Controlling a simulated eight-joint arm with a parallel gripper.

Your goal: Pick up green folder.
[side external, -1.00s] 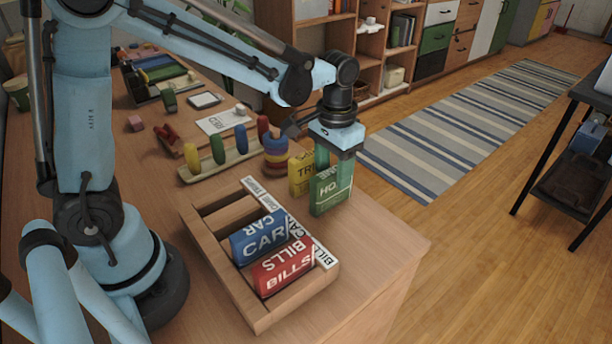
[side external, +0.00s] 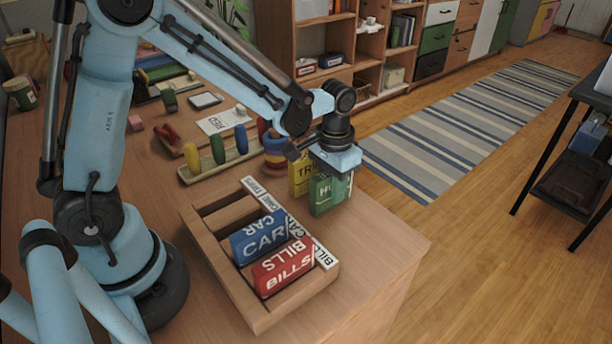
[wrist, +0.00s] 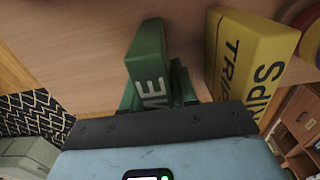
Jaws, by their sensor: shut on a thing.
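The green folder (side external: 322,196) stands upright on the table beside the yellow folder, right of the wooden organizer. My gripper (side external: 333,172) is directly above it, pointing down, with its fingers low around the folder's upper part. In the wrist view the green folder (wrist: 147,62) lies at the fingers, and my gripper (wrist: 172,88) is shut on it. Much of its face is hidden by the gripper body. I cannot tell any gap between the folder's bottom and the table.
The yellow folder (side external: 300,176) stands close on the left. The wooden organizer (side external: 262,322) holds a blue CAR folder (side external: 258,240) and a red BILLS folder (side external: 283,270). Stacked coloured rings (side external: 275,158) stand behind. The table's right front corner is clear.

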